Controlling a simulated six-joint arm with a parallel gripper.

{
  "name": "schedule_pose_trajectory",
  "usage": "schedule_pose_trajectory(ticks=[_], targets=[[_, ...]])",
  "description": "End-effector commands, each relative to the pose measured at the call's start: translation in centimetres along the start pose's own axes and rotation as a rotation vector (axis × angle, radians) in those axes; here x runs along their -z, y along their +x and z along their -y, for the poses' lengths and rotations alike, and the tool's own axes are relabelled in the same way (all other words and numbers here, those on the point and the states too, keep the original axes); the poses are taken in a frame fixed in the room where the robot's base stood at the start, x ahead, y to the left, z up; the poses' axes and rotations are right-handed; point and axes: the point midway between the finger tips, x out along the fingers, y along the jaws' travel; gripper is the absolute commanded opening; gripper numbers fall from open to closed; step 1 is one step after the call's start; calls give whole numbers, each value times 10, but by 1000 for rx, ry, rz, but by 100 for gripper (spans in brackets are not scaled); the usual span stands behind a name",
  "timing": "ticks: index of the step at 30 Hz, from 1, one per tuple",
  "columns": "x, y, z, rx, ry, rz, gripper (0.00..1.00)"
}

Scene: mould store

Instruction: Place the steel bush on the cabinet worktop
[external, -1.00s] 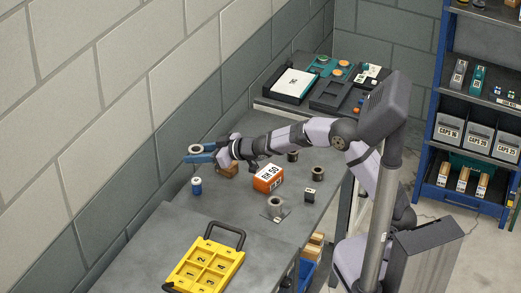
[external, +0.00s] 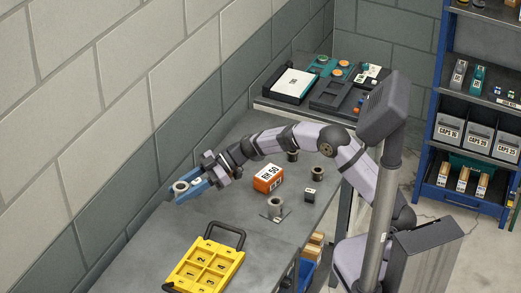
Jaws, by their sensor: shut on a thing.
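The steel bush (external: 181,187) is a short grey ring with a dark bore, seen at the left of the external view. My gripper (external: 182,190), with blue fingers, is shut on it and holds it upright near the wall side. Its height above the surface below is hard to tell. The grey worktop (external: 140,250) at the lower left carries a yellow tray. Another bush-like ring (external: 275,205) stands on a small plate on the bench, and two more dark-bored rings (external: 318,173) (external: 292,156) stand farther back.
The yellow tray (external: 207,265) with a black handle lies right of the lower-left surface. An orange box (external: 268,178) and a small dark block (external: 310,195) stand on the bench. Black trays (external: 330,95) lie on the far surface. The block wall borders the left.

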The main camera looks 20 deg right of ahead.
Motion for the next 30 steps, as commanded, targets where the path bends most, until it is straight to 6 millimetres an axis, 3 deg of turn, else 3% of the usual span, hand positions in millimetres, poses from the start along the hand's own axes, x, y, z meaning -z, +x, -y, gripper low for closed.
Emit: schedule_pose_trajectory(ticks=[14, 24, 30], targets=[[0, 1, 2, -88, 33, -5, 5], [-43, 18, 2, -88, 35, -3, 5], [-54, 24, 2, -89, 32, -5, 5]])
